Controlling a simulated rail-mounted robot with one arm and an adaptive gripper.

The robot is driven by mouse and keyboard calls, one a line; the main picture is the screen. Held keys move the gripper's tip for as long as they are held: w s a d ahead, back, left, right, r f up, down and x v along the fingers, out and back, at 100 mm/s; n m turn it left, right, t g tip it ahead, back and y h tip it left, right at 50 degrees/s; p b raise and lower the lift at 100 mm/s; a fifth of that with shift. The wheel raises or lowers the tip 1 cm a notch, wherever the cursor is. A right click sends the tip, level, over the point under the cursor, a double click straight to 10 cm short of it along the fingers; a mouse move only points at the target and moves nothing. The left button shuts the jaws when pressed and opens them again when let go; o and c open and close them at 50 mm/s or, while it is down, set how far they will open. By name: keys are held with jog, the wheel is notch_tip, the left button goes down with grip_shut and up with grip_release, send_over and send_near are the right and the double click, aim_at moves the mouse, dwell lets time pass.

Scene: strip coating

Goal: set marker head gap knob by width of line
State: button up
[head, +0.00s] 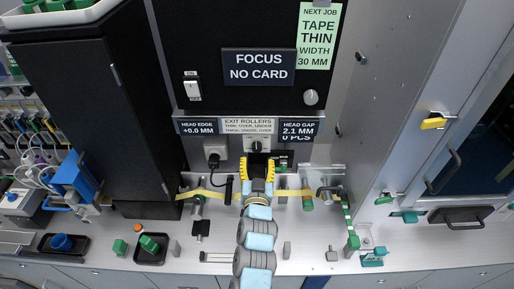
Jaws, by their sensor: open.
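A green job card (319,36) on the dark panel reads NEXT JOB, TAPE THIN, WIDTH 30 MM. The HEAD GAP display (298,128) reads 2.1 MM, with a partly covered line below it ending in PCS. A round grey knob (311,97) sits above that display; its own label cannot be seen. Another knob (257,146) sits under the EXIT ROLLERS label. My gripper (257,160), with yellow fingers, is open just below this lower knob and in front of the tape path. It hides the middle of the path; I cannot tell whether it touches anything.
The HEAD EDGE display (197,128) reads +0.0 MM. The FOCUS display (258,67) reads NO CARD. Yellow tape (292,192) runs across behind my gripper. Rollers and brackets stand along the bench (310,262). A black tray (152,248) holds a green piece.

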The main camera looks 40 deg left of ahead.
aim_at(257, 150)
jog(key=shift+x, duration=3.3)
jog(key=shift+f, duration=0.1)
grip_shut()
